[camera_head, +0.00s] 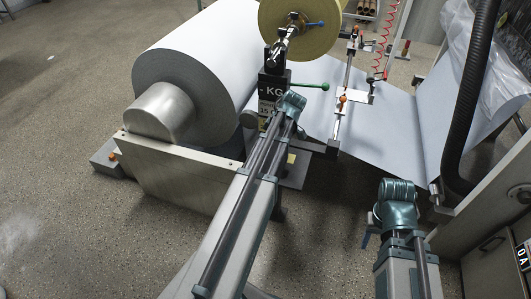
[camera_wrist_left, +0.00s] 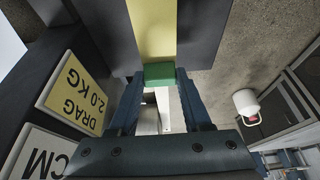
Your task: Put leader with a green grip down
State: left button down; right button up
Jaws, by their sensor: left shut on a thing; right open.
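The green grip (camera_wrist_left: 159,73) is between the fingers of my left gripper (camera_wrist_left: 162,88) in the left wrist view, and that gripper is shut on it. A pale strip (camera_wrist_left: 163,108) shows below the grip between the fingers; I cannot tell whether it is the leader. A yellow strip (camera_wrist_left: 152,28) between dark surfaces lies beyond the grip. In the head view my left arm reaches to the dark KG box, and its wrist hides the grip and fingers. My right gripper (camera_head: 369,233) is partly hidden under its wrist at the lower right, open, apart from the machine.
A large white paper roll (camera_head: 190,65) lies left of the dark box (camera_head: 273,88). A pale sheet (camera_head: 385,125) spreads behind. A black hose (camera_head: 468,110) hangs at right. Floor is clear at left.

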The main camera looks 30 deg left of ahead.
pick_arm(q)
jog(key=shift+f+b, duration=1.75)
jog(key=shift+f, duration=0.1)
jog(key=shift+f, duration=0.15)
jog(key=shift+c, duration=1.7)
grip_release()
jog(key=shift+p+v, duration=0.55)
jog(key=shift+v, duration=0.25)
jog(key=s+p+v, duration=0.1)
jog(key=p+v, duration=0.9)
jog(key=shift+w+r, duration=0.45)
jog(key=shift+w, duration=0.05)
jog(key=shift+d, duration=0.1)
